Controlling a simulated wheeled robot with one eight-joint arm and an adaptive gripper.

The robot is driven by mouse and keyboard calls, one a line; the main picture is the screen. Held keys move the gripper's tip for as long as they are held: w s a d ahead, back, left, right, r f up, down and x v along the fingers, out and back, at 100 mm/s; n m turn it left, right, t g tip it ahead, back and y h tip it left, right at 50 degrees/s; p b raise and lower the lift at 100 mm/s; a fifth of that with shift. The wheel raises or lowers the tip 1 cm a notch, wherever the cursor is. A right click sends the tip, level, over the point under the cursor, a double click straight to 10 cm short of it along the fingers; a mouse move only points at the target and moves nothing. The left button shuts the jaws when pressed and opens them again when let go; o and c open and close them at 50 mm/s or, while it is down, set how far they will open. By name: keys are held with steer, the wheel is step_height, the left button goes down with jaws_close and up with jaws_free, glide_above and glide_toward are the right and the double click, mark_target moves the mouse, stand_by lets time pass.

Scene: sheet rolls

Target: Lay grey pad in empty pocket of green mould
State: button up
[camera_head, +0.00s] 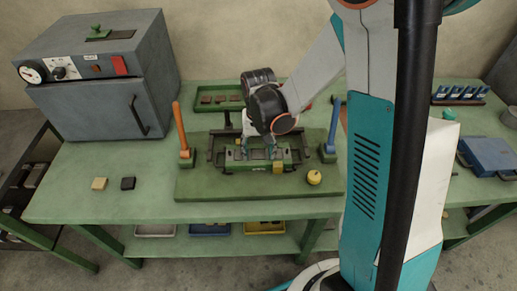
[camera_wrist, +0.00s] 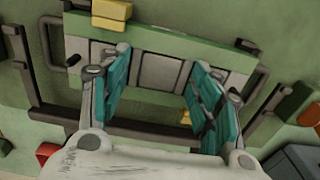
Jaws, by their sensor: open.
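The green mould (camera_head: 233,160) sits on a green base plate on the workbench. In the wrist view its green rim (camera_wrist: 190,45) frames a row of grey rectangular faces (camera_wrist: 158,72). I cannot tell which of these is the grey pad and which is bare pocket. My gripper (camera_head: 258,152) is over the mould, pointing down. In the wrist view its two teal fingers (camera_wrist: 161,98) stand wide apart, with grey faces between them and nothing visibly clasped. The fingers hide parts of the row.
An orange lever (camera_head: 180,127) and a blue lever (camera_head: 333,124) flank the mould. A yellow knob (camera_head: 314,177) stands at front right. A dark block (camera_head: 128,183) and a tan block (camera_head: 99,183) lie at left. A grey oven (camera_head: 100,75) stands behind them.

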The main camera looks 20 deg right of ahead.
steer(key=shift+r, duration=0.1)
step_height(320, 180, up, 12)
stand_by(0.6)
stand_by(0.5)
steer(key=s+r+n+t, duration=0.3)
steer(key=s+r+t, duration=0.4)
steer(key=s, duration=0.7)
steer(key=shift+s+r+n, duration=0.3)
steer(key=shift+s+r, duration=0.05)
steer(key=shift+r, duration=0.3)
